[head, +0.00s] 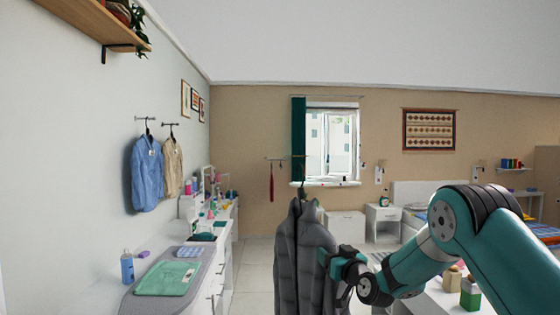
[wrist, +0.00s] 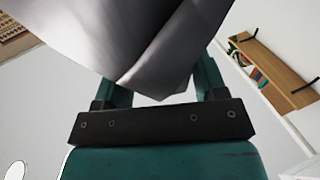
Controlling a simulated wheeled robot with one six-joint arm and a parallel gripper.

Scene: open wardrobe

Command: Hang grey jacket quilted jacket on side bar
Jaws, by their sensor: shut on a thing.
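The grey quilted jacket (head: 303,262) hangs upright from a dark hanger, whose hook (head: 302,178) rises above the collar. My gripper (head: 328,258) is shut on the jacket at its right side. In the wrist view grey cloth (wrist: 130,45) fills the space between the two teal fingers of my gripper (wrist: 160,84). Short metal wall bars (head: 145,118) on the left wall carry a blue shirt (head: 147,175) and a beige shirt (head: 172,170). Another thin bar (head: 279,158) shows on the back wall, behind the hanger hook in the picture. I cannot tell which is the side bar.
A counter (head: 150,303) along the left wall holds a green folded cloth (head: 168,277) and a blue bottle (head: 127,267). A wooden shelf (head: 105,22) is above. Open floor (head: 256,262) lies left of the jacket. A window and bed are at the back.

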